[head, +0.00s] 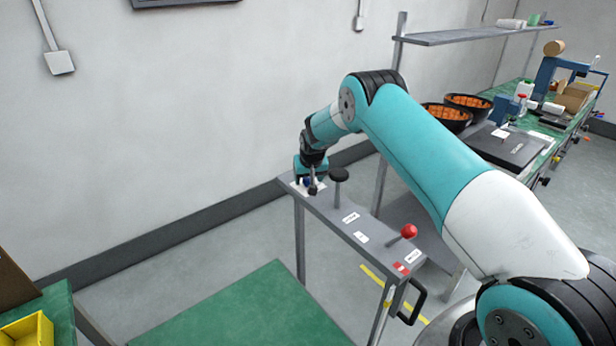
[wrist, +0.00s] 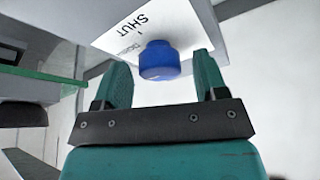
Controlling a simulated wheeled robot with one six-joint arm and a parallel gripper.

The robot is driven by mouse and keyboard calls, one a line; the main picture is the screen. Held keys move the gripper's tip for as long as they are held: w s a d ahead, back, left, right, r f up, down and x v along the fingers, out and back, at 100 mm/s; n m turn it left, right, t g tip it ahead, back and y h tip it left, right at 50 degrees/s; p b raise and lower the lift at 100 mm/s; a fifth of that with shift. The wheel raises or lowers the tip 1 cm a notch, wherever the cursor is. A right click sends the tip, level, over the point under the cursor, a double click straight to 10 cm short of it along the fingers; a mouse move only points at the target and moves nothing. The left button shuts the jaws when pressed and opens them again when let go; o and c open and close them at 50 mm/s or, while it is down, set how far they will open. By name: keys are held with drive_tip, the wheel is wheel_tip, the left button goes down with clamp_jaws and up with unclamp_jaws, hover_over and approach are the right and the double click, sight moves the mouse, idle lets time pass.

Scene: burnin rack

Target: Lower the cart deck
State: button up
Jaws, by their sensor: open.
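A green cart deck (head: 235,312) lies low in front of a narrow grey panel (head: 345,222). The panel carries a black round knob (head: 339,175), a red ball knob (head: 409,231) and several small white labels. My gripper (head: 311,186) is at the panel's far left end. In the wrist view, a blue knob (wrist: 158,60) stands on a white plate (wrist: 135,32) marked "SHUT". My open gripper (wrist: 163,72) has a finger on each side of the blue knob, with gaps visible. In the head view my wrist mostly hides that knob.
A black handle (head: 410,305) sticks out at the panel's right end. A green workbench (head: 545,128) with a laptop and black bowls (head: 446,117) of orange pieces stands at right. A yellow bin (head: 27,331) is at lower left. Bare floor lies between wall and cart.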

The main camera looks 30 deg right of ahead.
drive_tip(key=shift+c, duration=0.5)
drive_tip(key=c, duration=0.8)
drive_tip(key=shift+f+m+b, duration=0.15)
drive_tip(key=shift+m+b, duration=0.25)
drive_tip(key=shift+b, duration=0.3)
drive_tip(key=m+h+b, duration=0.1)
drive_tip(key=b, duration=0.2)
drive_tip(key=shift+a+f+m, duration=0.1)
drive_tip(key=shift+f+m, duration=0.05)
drive_tip(key=shift+m, duration=0.25)
drive_tip(key=m+h+b, duration=0.1)
drive_tip(key=m+b, duration=0.2)
drive_tip(key=b, duration=0.1)
drive_tip(key=shift+w+m+g, duration=0.1)
drive_tip(key=shift+m+g, duration=0.3)
drive_tip(key=m, duration=0.1)
drive_tip(key=m+g+h+b, duration=0.1)
drive_tip(key=m, duration=0.1)
drive_tip(key=shift+a+r, duration=0.1)
drive_tip(key=shift+r, duration=0.15)
drive_tip(key=shift+r+m+g+p, duration=0.1)
drive_tip(key=shift+m+g+p, duration=0.3)
drive_tip(key=shift+m, duration=0.7)
